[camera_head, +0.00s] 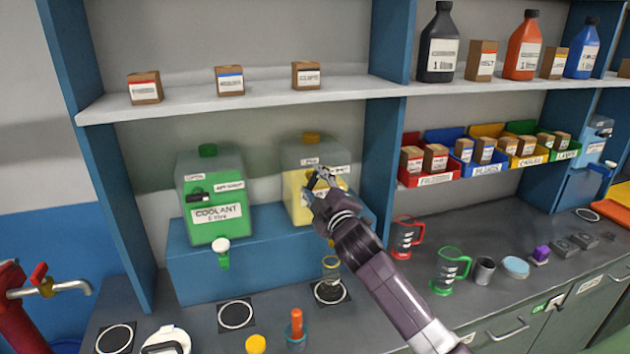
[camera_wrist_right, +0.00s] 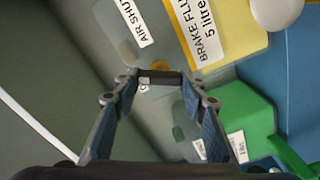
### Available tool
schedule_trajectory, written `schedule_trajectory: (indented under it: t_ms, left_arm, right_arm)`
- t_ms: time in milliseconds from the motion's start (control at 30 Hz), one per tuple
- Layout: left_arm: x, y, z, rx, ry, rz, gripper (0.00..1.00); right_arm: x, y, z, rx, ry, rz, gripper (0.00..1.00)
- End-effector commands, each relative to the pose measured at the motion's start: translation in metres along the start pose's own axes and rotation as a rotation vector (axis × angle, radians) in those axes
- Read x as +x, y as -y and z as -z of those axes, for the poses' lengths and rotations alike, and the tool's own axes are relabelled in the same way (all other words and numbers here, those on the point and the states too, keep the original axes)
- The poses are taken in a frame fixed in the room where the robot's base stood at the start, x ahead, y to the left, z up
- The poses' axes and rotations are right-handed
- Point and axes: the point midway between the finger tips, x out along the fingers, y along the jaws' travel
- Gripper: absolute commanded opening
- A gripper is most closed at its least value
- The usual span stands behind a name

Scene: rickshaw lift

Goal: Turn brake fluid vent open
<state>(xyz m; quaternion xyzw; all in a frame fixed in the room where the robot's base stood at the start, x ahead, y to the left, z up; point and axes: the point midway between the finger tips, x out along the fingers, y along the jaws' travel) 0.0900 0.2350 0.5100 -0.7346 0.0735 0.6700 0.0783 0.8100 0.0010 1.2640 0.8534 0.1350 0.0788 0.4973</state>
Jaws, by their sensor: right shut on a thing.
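The brake fluid tank (camera_head: 296,205) is a clear canister with yellow fluid and an orange cap, standing on the blue shelf. In the right wrist view its yellow part (camera_wrist_right: 232,22) shows with the brake fluid label, beside an "AIR SHUT" label (camera_wrist_right: 138,22). My right gripper (camera_head: 318,184) is at the tank's front face. Its fingers are shut on the dark vent handle (camera_wrist_right: 160,78), which spans between the fingertips. The gripper and arm hide much of the tank's front in the head view. My left gripper is not in view.
The green coolant tank (camera_head: 212,210) stands to the left, with a black vent handle (camera_head: 196,197) and a white-topped tap (camera_head: 221,246). A glass beaker (camera_head: 331,267) stands below the brake fluid tank. Red (camera_head: 405,236) and green (camera_head: 449,270) jugs stand to the right of my arm.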

Motion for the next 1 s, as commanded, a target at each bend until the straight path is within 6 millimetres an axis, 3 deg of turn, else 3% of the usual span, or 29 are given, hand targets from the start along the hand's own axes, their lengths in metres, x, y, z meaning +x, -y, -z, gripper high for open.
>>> schedule_trajectory:
  t_ms: [500,1000]
  left_arm:
    - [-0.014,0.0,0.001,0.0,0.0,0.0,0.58]
    - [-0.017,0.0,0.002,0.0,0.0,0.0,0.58]
  right_arm:
    - [0.0,0.001,0.0,-0.407,0.0,0.002,0.15]
    - [0.0,0.002,-0.001,-0.532,0.0,0.001,0.15]
